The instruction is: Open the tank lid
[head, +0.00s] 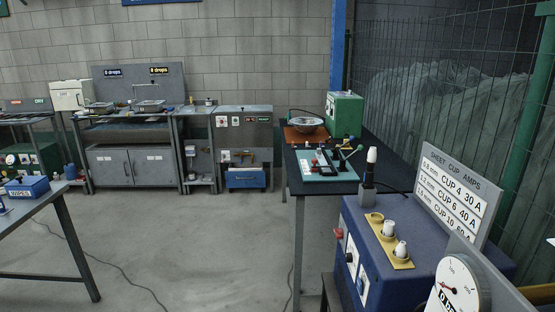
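Neither of my grippers is in view. No tank is plainly labelled. A grey metal box-like unit (262,132) stands against the back wall, with a flat top and small labels on its front; I cannot tell whether it is the tank or whether its top is a lid. A smaller off-white box (70,95) stands at the far left of the wall and looks closed. I cannot tell which of these is the tank.
A grey sink bench (130,165) stands at the back left. A blue machine (380,255) with yellow-held cups and a gauge (459,283) fills the right foreground. A dark table (302,165) stands behind it. A table (35,200) is at left. The middle floor (200,250) is open, with cables.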

